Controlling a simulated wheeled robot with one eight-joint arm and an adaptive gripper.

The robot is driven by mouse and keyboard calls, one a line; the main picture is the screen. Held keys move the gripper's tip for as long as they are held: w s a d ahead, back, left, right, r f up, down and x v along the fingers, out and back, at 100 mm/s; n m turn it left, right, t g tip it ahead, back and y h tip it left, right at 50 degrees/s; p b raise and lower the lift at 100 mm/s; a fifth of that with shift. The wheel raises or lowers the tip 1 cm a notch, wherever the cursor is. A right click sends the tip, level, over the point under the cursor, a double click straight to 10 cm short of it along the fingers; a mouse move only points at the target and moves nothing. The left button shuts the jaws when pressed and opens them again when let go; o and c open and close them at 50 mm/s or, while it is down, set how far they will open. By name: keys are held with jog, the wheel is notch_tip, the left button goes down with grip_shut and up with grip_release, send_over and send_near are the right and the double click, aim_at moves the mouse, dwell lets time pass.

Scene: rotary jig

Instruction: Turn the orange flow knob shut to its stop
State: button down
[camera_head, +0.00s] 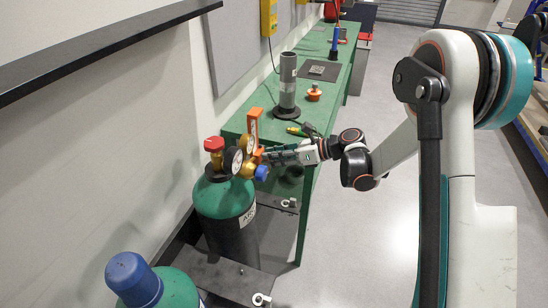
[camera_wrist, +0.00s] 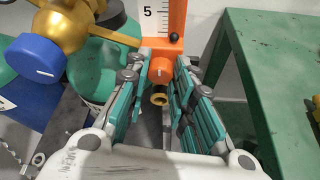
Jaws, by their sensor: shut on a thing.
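The orange flow knob (camera_wrist: 160,72) sits at the foot of the orange flowmeter (camera_wrist: 162,25) and bears a short white mark. The flowmeter also shows in the head view (camera_head: 254,122), upright on the brass regulator (camera_head: 247,169) of the green gas cylinder (camera_head: 223,199). My gripper (camera_wrist: 162,60) is closed around the knob, one teal-padded finger on each side. In the head view my gripper (camera_head: 268,157) reaches in from the right and mostly hides the knob. A brass outlet (camera_wrist: 158,96) points toward me below the knob.
A blue regulator knob (camera_wrist: 36,58) stands left of my fingers. A red valve handwheel (camera_head: 214,144) and dark gauges (camera_head: 233,160) are close by. A green bench (camera_head: 309,105) stands behind and to the right. A second cylinder with a blue cap (camera_head: 133,279) is in front.

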dwell(0.3)
jog(key=c, duration=1.4)
grip_release()
jog(key=shift+o, duration=0.2)
jog(key=v, duration=1.2)
